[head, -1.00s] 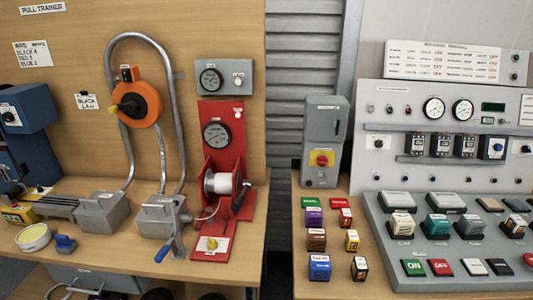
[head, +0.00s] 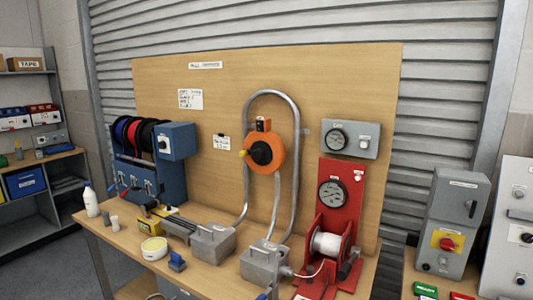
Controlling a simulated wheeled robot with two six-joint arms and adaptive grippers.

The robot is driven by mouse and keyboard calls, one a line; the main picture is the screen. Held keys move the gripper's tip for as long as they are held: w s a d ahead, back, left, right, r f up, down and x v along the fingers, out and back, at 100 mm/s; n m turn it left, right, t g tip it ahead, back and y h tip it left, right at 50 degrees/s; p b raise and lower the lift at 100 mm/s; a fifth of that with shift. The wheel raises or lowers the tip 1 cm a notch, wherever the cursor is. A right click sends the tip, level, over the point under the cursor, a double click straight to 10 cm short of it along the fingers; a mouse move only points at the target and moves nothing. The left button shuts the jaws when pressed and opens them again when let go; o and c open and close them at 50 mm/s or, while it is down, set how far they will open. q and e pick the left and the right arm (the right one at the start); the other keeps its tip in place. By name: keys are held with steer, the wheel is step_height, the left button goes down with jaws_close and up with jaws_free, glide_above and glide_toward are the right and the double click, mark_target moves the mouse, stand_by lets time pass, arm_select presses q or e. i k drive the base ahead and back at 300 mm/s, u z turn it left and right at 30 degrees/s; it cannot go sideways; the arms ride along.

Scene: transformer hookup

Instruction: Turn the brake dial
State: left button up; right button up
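Several dials are in view, but their labels are too small to read, so I cannot tell which is the brake dial. A round gauge (head: 332,194) is on the red stand (head: 343,172), above a white spool (head: 326,243). An orange disc (head: 264,155) with a black hub and yellow handle hangs on the board at the metal conduit. A red knob on a yellow plate (head: 447,241) is on the grey box at right. Neither of my grippers is in view.
The wooden bench (head: 207,270) carries two grey metal boxes (head: 212,241), a cream round tin (head: 154,249), a blue clamp-like piece (head: 177,262) and a white bottle (head: 90,202). Shelving (head: 30,73) stands at far left. A gap separates the bench from the right table.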

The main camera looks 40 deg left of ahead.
mark_target(162, 145)
steer(key=u, duration=2.1)
